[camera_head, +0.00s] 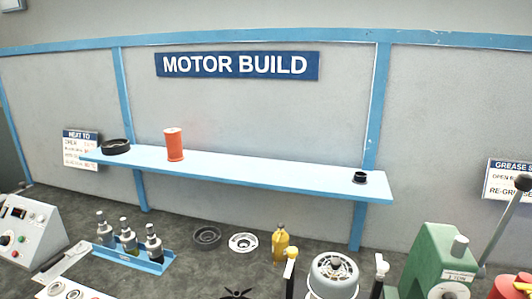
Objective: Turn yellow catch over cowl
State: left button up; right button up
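A round grey-green cowl (333,272) with a vented top stands at the bottom of the head view, right of centre. Just to its left is an upright catch with a yellow part near its top (291,253) and a pale tip. A similar upright catch with a white tip (381,267) stands to the cowl's right. Both catches appear upright beside the cowl, not lying over it. Their lower ends are cut off by the picture's bottom edge. Neither of my grippers is in view.
A yellow bottle (280,245) stands behind the yellow catch. A green press (437,262) with a long lever is at right. Dark and pale rings (207,237) lie between. A blue-edged shelf (260,174) spans the wall.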

aim_at(291, 252)
jog(key=k+j+z, duration=0.1)
jog(key=j+z, duration=0.25)
jog(key=k+j+z, duration=0.15)
jog(key=z, duration=0.2)
jog(key=k+j+z, duration=0.2)
jog(key=z, duration=0.15)
jog(key=j, duration=0.1)
